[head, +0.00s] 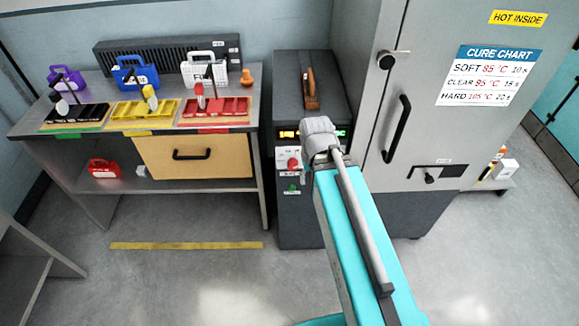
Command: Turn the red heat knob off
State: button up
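The small red knob (293,163) is on the front of the dark control cabinet (297,222), on a pale panel below a row of lit indicators (289,134). It is too small in the head view to tell which way it is turned. My arm reaches up from the bottom of the picture and ends in a grey joint just right of the knob, covering part of the cabinet front. My gripper cannot be made out; it is hidden behind the arm or out of the picture.
A green button (294,188) sits below the knob. A tall grey oven (430,120) with a black handle (397,129) stands right of the cabinet. A bench (40,126) with coloured trays and a wooden drawer (195,160) stands left.

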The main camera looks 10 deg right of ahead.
aim_at(292, 165)
jog(key=k, duration=1.3)
jog(key=z, duration=0.75)
jog(key=i, duration=1.05)
